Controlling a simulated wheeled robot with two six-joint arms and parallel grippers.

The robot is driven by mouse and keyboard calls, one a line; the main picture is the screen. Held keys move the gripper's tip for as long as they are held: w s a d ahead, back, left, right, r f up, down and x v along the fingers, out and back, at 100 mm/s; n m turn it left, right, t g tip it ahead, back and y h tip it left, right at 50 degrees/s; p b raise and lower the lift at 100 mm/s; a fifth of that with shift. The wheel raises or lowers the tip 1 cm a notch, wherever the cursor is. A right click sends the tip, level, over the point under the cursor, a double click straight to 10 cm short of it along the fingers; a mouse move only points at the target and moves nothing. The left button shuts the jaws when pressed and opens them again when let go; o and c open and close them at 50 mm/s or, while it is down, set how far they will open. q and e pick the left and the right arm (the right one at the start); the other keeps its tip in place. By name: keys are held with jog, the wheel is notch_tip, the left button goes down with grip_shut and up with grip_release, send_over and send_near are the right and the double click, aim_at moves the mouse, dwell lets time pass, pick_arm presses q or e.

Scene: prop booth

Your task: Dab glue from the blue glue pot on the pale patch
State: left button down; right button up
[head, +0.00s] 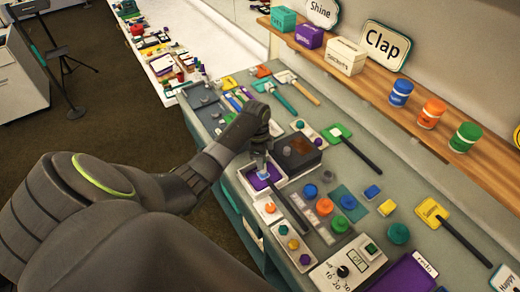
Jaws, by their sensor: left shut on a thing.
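My left gripper (262,153) points down over a white-rimmed tray (247,186) with a purple inside. It is shut on a small pale blue piece (262,172), which is low over the purple area; I cannot tell whether it touches. A blue pot (401,93) with a white label stands on the wooden shelf, left of an orange and a green one. A blue round piece (310,191) lies on the table right of the tray; I cannot tell which blue thing is the glue pot. I cannot surely pick out the pale patch. My right gripper is out of view.
A dark box (298,157) stands close behind the tray. A dark-handled tool (290,210) lies right of it. A control box (347,264) with a dial is at the front. Colored paddles and round pieces crowd the table (385,165). The shelf (460,125) runs along the wall.

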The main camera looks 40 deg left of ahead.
pick_arm(q)
jog(key=shift+r, duration=3.45)
jog(key=shift+s+f, duration=0.1)
